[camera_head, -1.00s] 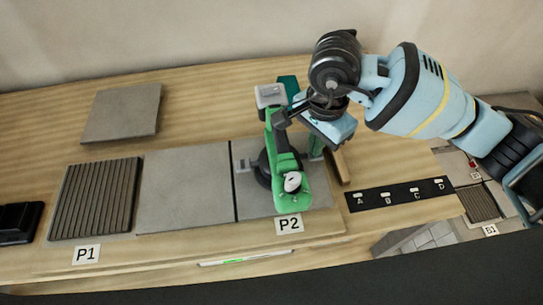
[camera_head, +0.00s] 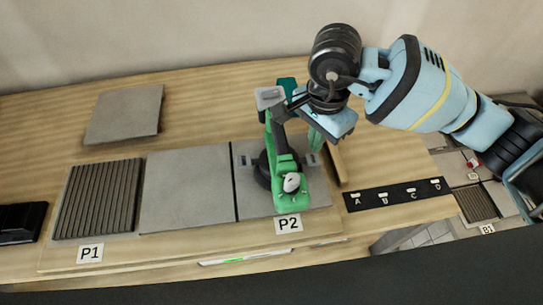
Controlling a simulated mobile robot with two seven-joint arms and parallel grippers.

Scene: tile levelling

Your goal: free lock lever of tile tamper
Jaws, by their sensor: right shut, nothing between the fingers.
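The green tile tamper (camera_head: 290,190) stands on the grey tile at P2, with a dark round base partly visible beneath it and a pale knob at its front. A grey pad (camera_head: 270,97) shows at its far end; I cannot make out which part is the lock lever. My right gripper (camera_head: 282,112) reaches in from the right over the tamper's far end. Its dark fingers are shut and empty, close to the green body; whether they touch it I cannot tell. My left gripper is not in view.
A ribbed plate (camera_head: 98,199) lies at P1, beside a plain grey tile (camera_head: 187,188). A loose grey tile (camera_head: 124,114) lies at the back left. A black strip marked A to D (camera_head: 397,194) lies at the right. A black block (camera_head: 20,221) sits at the left edge.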

